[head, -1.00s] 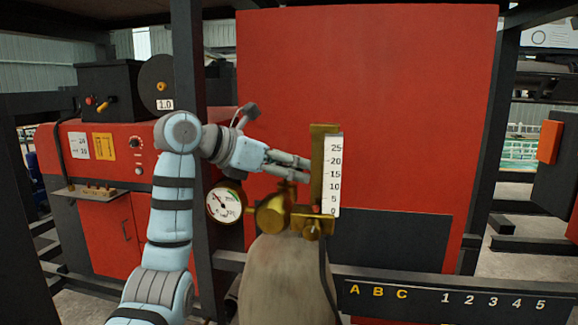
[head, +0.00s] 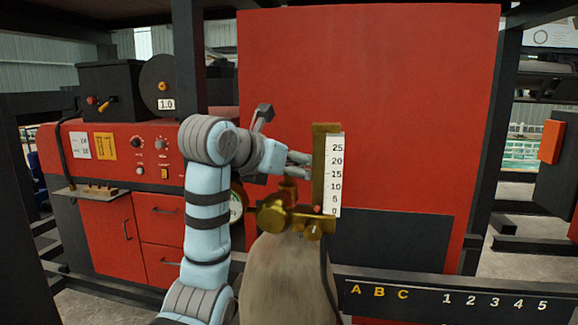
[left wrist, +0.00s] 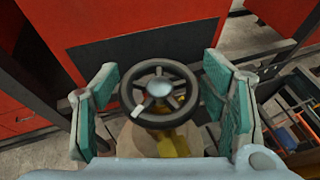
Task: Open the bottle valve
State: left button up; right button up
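The grey bottle (head: 288,280) stands upright in the head view, with brass valve fittings (head: 283,215) on top. In the left wrist view, a dark round handwheel (left wrist: 182,88) with a light hub and spokes sits above the brass and the bottle. My left gripper (head: 298,165) is above the fittings in the head view. In the left wrist view, its teal-padded fingers (left wrist: 158,82) are spread wide on both sides of the handwheel, with gaps showing. The dial gauge (head: 237,205) is mostly hidden behind my left arm. My right gripper is not in view.
A brass flow meter (head: 320,150) with a white 0–25 scale (head: 335,175) rises close right of my gripper. A red panel (head: 400,100) stands behind. A dark rail (head: 460,290) crosses at lower right. A red control cabinet (head: 110,150) stands left.

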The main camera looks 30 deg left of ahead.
aim_at(290, 164)
pick_arm(q)
jog(key=shift+w, duration=0.15)
jog(key=shift+r, duration=0.1)
notch_tip(290, 164, up, 10)
jog(key=shift+d+f, duration=0.1)
jog(key=shift+f, duration=0.1)
dwell(0.4)
